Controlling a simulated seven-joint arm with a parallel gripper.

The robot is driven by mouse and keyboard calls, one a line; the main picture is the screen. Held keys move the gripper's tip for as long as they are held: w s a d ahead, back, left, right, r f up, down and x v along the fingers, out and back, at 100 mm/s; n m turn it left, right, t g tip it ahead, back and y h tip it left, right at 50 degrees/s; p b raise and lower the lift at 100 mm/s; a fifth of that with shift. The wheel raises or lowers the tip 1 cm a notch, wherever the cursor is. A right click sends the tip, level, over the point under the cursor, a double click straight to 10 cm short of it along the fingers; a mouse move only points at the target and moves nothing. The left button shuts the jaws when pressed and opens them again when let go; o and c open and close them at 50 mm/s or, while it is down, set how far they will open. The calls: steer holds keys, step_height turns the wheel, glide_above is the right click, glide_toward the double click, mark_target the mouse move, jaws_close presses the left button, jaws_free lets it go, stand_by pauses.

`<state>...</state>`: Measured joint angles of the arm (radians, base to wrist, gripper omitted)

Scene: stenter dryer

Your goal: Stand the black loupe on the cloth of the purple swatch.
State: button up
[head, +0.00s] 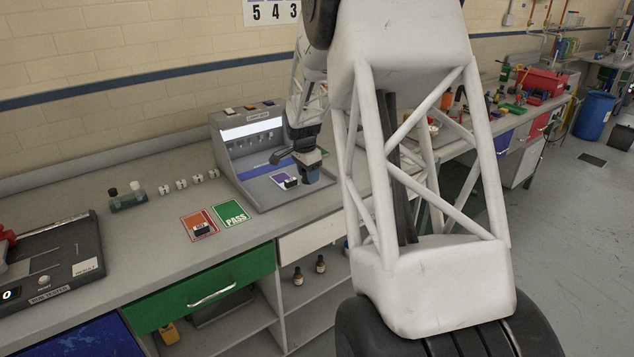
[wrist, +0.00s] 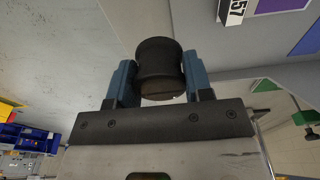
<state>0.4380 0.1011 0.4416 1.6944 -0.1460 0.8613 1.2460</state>
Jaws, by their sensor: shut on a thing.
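The black loupe (wrist: 160,68) is a short dark cylinder. In the wrist view it sits between the two blue fingers of my gripper (wrist: 160,82), which is shut on it. In the head view my gripper (head: 311,174) is low at the front right of the grey light booth, just right of the purple swatch (head: 279,178). The loupe cannot be made out there. The purple swatch, with a white border, lies on the booth floor with a small dark block on it. In the wrist view, part of the purple swatch (wrist: 282,6) and the numbered block (wrist: 235,10) show at the top right.
The light booth (head: 225,145) has walls at its back and left. An orange swatch (head: 192,221) with a dark block and a green PASS card (head: 232,213) lie on the bench before it. Small white blocks (head: 182,184) stand to the left.

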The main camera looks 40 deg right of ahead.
steer(key=r, duration=0.2)
glide_above(282, 177)
steer(key=shift+w+a+f+m, duration=0.1)
steer(key=shift+w+f+m, duration=0.05)
steer(key=shift+f+m, duration=0.15)
steer(key=shift+f, duration=0.15)
steer(key=shift+f, duration=3.2)
steer(key=o, duration=1)
steer(key=shift+r, duration=0.1)
steer(key=shift+a+r, duration=0.25)
steer(key=shift+r, duration=1.65)
steer(key=shift+a+r, duration=0.2)
steer(key=shift+r, duration=1.7)
